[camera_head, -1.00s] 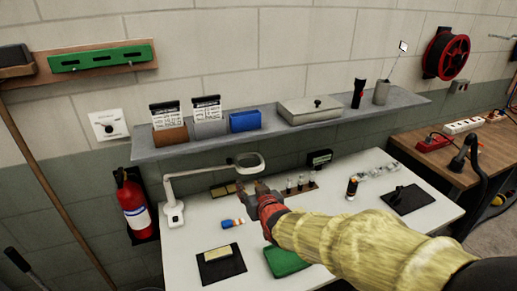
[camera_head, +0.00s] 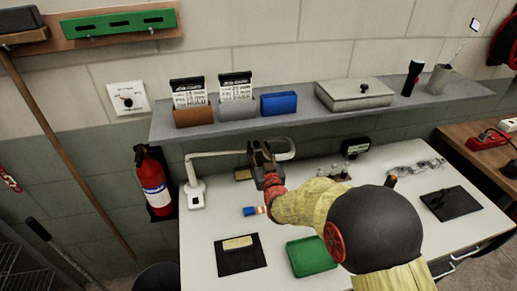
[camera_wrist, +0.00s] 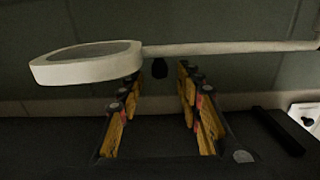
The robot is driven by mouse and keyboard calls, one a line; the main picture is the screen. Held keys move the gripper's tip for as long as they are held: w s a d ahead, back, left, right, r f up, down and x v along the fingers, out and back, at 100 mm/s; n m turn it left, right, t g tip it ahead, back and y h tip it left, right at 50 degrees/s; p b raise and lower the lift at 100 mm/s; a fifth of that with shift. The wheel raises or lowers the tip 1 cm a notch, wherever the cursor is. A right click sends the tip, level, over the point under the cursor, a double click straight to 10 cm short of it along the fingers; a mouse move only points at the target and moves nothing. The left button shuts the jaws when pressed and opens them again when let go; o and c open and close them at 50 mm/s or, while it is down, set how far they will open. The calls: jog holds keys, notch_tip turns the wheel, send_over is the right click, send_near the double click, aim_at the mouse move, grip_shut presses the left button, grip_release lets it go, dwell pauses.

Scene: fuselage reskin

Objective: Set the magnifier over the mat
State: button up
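The white magnifier lamp has its base (camera_head: 194,192) at the table's back left, and its arm (camera_head: 220,154) reaches right. Its ring head is partly hidden behind my gripper (camera_head: 260,150) in the head view. In the wrist view the magnifier head (camera_wrist: 88,66) is at upper left, with its arm crossing to the right. My gripper (camera_wrist: 160,85) is open, its yellow-padded fingers apart below that arm; contact cannot be told. A dark mat (camera_head: 230,265) with a pale yellow block lies at the front left. Another dark mat (camera_head: 468,207) lies at right with a dark tool.
A grey shelf (camera_head: 300,115) with card boxes, a blue box and a case runs just above the table. A fire extinguisher (camera_head: 153,180) hangs at left.

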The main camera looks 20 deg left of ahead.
jog(key=shift+x, duration=0.75)
jog(key=c, duration=0.3)
grip_shut()
